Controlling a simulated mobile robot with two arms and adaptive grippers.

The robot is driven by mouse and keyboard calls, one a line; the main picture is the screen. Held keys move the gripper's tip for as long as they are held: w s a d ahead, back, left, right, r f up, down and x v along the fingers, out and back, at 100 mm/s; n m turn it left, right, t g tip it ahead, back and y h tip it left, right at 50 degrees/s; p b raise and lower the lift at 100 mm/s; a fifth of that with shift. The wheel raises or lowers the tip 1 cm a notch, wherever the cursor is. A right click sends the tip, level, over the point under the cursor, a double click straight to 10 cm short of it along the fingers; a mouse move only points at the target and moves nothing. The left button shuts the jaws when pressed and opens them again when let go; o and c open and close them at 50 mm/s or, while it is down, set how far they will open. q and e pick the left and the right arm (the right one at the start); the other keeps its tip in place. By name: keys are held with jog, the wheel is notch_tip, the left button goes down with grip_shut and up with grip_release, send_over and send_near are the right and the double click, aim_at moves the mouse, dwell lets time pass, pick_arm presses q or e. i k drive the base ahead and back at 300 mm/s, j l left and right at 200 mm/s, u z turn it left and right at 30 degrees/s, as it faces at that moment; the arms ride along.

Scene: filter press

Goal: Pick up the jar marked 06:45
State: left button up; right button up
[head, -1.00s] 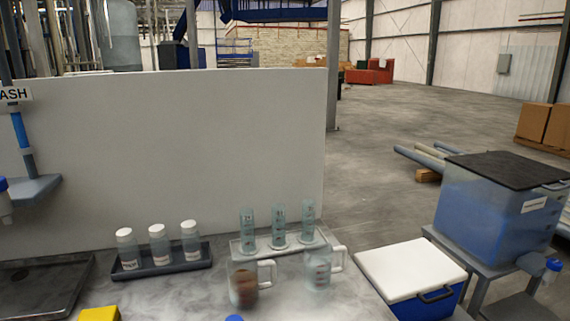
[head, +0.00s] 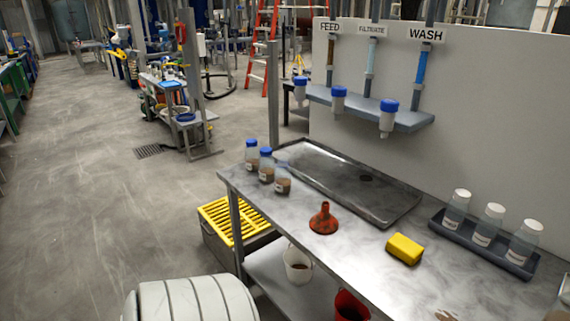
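Three clear jars with white lids (head: 489,226) stand in a dark tray (head: 447,234) at the right. The jars carry small white labels, but the writing is too small to read, so I cannot tell which one is marked 06:45. Neither of my grippers is in view.
The steel bench (head: 345,257) holds a shallow sink tray (head: 330,176), an orange-red funnel (head: 324,219) and a yellow sponge (head: 404,249). FEED, FILTRATE and WASH taps hang above a shelf (head: 408,121). A yellow-grated drain box (head: 232,224) stands left of the bench.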

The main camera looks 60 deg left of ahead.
aim_at(283, 172)
jog(key=u, duration=0.5)
jog(key=k+j+u, duration=0.1)
jog(key=u, duration=0.85)
jog(key=j+u, duration=0.15)
jog(key=u, duration=0.35)
jog(key=i+j+z, duration=0.2)
jog(key=z, duration=0.15)
jog(key=i+j+z, duration=0.15)
jog(key=j+z, duration=0.2)
jog(key=i+j+z, duration=0.1)
jog(key=j+z, duration=0.2)
jog(key=i+j+z, duration=0.1)
jog(key=j+z, duration=0.25)
jog(key=j, duration=0.1)
